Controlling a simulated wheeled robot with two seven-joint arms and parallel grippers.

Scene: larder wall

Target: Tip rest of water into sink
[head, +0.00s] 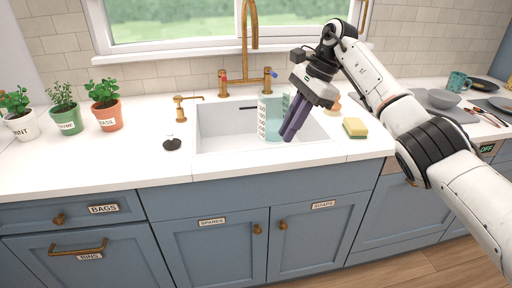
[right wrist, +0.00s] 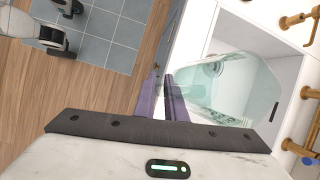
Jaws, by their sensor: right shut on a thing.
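In the right wrist view the fingers (right wrist: 168,103) close at the near side of the jug (right wrist: 232,85). I cannot tell how much water is in it. The brass tap (head: 248,55) stands behind the sink. My left gripper is not in view.
A yellow-green sponge (head: 355,127) lies right of the sink. A dark plug (head: 172,144) and a brass dispenser (head: 181,110) are on its left. Potted herbs (head: 104,105) stand farther left; bowls (head: 443,99) and a teal mug (head: 458,81) are at the right.

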